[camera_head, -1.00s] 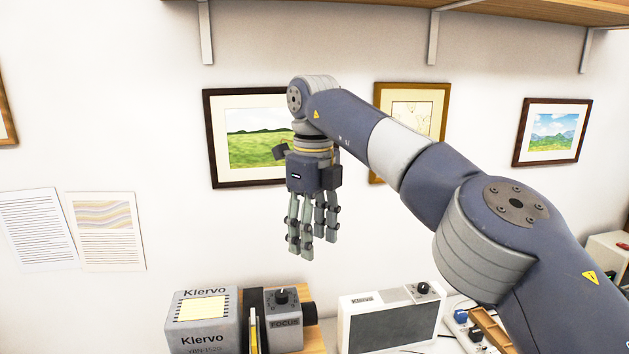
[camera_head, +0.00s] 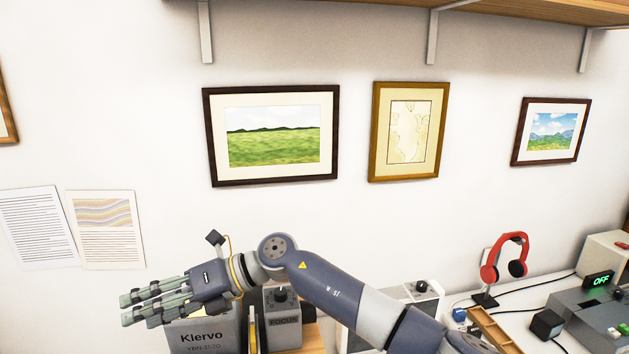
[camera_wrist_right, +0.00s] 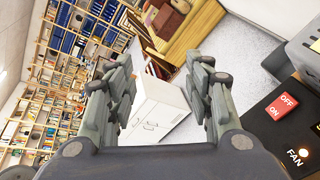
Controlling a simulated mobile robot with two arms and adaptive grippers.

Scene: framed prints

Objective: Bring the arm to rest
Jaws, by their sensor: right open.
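My right gripper (camera_head: 145,303) is low in the head view, with its fingers pointing left. It is above and in front of the grey Klervo box (camera_head: 205,335) and hides the box's upper part. In the right wrist view my right gripper (camera_wrist_right: 160,85) is open, its fingers apart with nothing between them. My right arm comes in from the bottom right. My left gripper is not in view.
A shelf (camera_head: 540,12) is above. Red headphones (camera_head: 506,262) stand on the bench.

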